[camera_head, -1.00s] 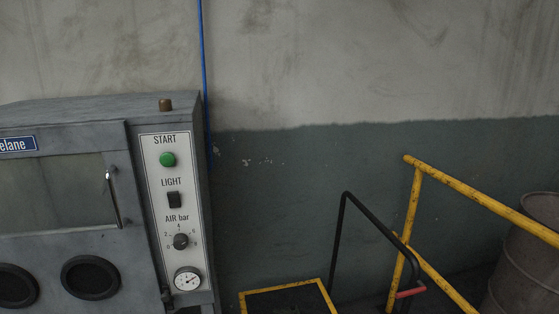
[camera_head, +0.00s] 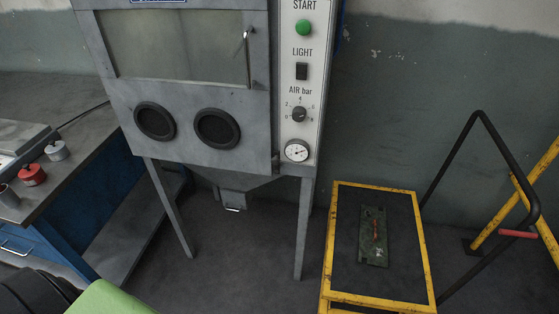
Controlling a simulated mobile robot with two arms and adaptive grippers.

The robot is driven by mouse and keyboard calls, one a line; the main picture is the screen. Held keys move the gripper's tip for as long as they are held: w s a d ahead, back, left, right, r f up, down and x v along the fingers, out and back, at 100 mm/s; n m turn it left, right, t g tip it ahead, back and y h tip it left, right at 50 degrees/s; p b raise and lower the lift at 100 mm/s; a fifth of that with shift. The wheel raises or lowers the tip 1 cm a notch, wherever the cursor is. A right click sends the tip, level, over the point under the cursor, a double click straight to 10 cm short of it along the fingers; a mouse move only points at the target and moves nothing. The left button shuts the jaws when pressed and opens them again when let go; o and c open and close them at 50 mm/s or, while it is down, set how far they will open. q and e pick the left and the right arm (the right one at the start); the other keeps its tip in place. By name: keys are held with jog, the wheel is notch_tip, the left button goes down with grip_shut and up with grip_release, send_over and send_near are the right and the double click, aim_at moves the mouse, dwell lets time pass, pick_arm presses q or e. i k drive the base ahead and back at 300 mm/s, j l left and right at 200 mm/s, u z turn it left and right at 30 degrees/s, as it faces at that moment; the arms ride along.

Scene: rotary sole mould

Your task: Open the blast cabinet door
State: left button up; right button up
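The grey blast cabinet (camera_head: 190,172) stands on legs at the upper left of the head view. Its door (camera_head: 262,95) has a wide window (camera_head: 172,46) and looks shut. A slim metal door handle (camera_head: 247,57) stands upright at the right side of the door. Two round dark glove ports (camera_head: 217,128) sit below the window. The control panel (camera_head: 300,75) to the right of the door has a green START button, a LIGHT switch, an AIR knob and a gauge. Neither of my grippers shows in the view.
A yellow-edged cart (camera_head: 335,245) with a flat dark green plate (camera_head: 374,237) on it stands at the right front of the cabinet. A workbench (camera_head: 80,150) with red and grey weights is at the left. A green object (camera_head: 108,300) is at bottom left. Floor before the cabinet is clear.

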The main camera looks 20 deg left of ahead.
aim_at(214, 125)
jog(key=u, duration=1.45)
